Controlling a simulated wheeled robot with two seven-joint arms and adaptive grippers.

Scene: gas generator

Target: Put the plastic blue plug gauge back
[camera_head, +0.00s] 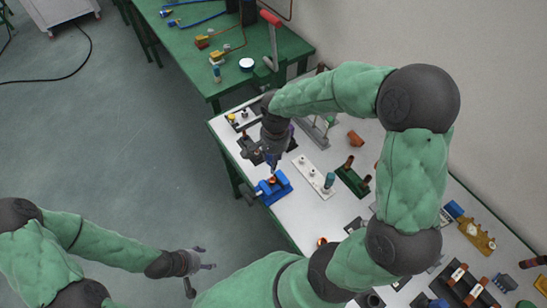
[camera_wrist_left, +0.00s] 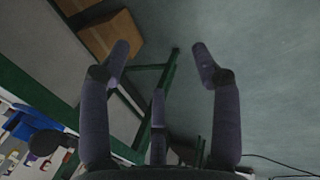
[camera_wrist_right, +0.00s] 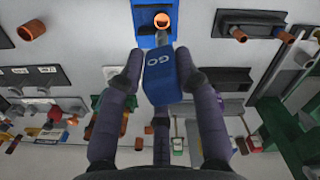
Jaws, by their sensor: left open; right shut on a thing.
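The blue plug gauge (camera_wrist_right: 165,78), marked "GO", is between the fingers of my right gripper (camera_wrist_right: 155,75) in the right wrist view. Its short grey pin points toward a copper ring (camera_wrist_right: 162,19) in a blue vise (camera_wrist_right: 142,12). I cannot tell whether the pin touches the ring. In the head view my right gripper (camera_head: 273,163) is just above the blue vise (camera_head: 281,189) with the copper ring (camera_head: 271,180), and the gauge is hardly visible there. My left gripper (camera_head: 208,266) is open and empty over the floor, also in the left wrist view (camera_wrist_left: 158,60).
The white-topped table (camera_head: 299,217) carries several fixtures. A white plate with a teal-topped peg (camera_head: 328,181) and a dark green block with brown pegs (camera_head: 352,182) stand right of the vise. A green table (camera_head: 240,75) is behind.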

